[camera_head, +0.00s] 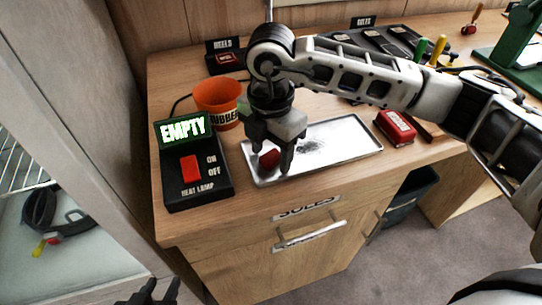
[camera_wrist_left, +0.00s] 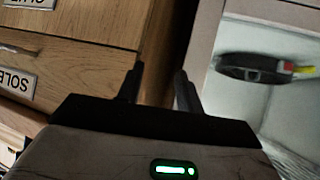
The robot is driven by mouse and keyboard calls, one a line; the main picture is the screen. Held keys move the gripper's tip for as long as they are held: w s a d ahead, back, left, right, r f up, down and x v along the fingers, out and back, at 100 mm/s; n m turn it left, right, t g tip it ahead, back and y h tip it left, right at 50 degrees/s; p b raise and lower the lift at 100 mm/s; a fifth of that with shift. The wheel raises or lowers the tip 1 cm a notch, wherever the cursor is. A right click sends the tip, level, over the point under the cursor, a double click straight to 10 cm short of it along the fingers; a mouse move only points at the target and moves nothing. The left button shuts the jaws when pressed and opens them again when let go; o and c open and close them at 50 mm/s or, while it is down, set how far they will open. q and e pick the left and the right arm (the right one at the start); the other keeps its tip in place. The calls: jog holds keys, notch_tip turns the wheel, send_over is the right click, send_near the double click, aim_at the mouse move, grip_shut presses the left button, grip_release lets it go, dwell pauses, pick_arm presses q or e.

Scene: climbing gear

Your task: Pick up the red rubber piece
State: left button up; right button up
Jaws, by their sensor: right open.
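The red rubber piece (camera_head: 269,159) lies at the left end of a shallow silver tray (camera_head: 347,151) on the wooden counter. My right gripper (camera_head: 272,162) points down over that end of the tray, its two fingers open on either side of the piece. Whether a finger touches the piece, I cannot tell. My left gripper (camera_head: 161,291) is low at the bottom edge of the head view, in front of the cabinet. It also shows in the left wrist view (camera_wrist_left: 159,84), its fingers apart with nothing between them.
An orange cup (camera_head: 217,103) lettered RUBBER stands behind the gripper. A heat lamp box (camera_head: 193,180) with a lit EMPTY sign is left of the tray. A red box (camera_head: 395,128) is at its right. A shelf compartment holds a dark strap-like item (camera_wrist_left: 262,68).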

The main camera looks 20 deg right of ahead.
jog(key=c, duration=1)
jog(key=shift+c, duration=0.2)
jog(key=shift+r, duration=0.1)
